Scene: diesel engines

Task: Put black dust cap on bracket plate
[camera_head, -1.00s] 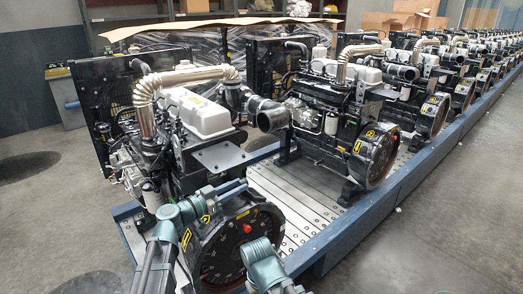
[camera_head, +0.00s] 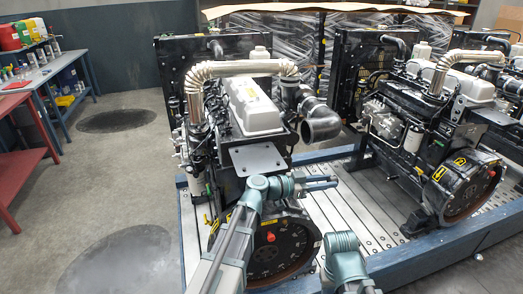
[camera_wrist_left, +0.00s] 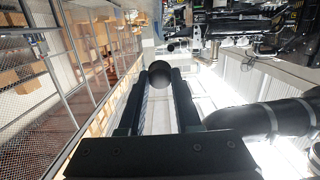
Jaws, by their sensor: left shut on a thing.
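The bracket plate (camera_head: 257,158) is a flat grey plate with small holes, on the near side of the closest engine, below its white cover. My left gripper (camera_head: 322,183) is to the right of the plate in the head view, pointing right. In the left wrist view it is shut on the black dust cap (camera_wrist_left: 160,73), a round dark piece between the fingertips (camera_wrist_left: 160,84). The cap cannot be made out in the head view. Of my right arm, only a link shows at the bottom of the head view; its gripper is out of view.
A dark elbow pipe (camera_head: 320,124) opens just above my left gripper. The flywheel (camera_head: 285,252) with an orange-red piece is below. A second engine (camera_head: 430,125) stands to the right on the slatted platform. A blue bench (camera_head: 52,72) and red table (camera_head: 22,150) are at left.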

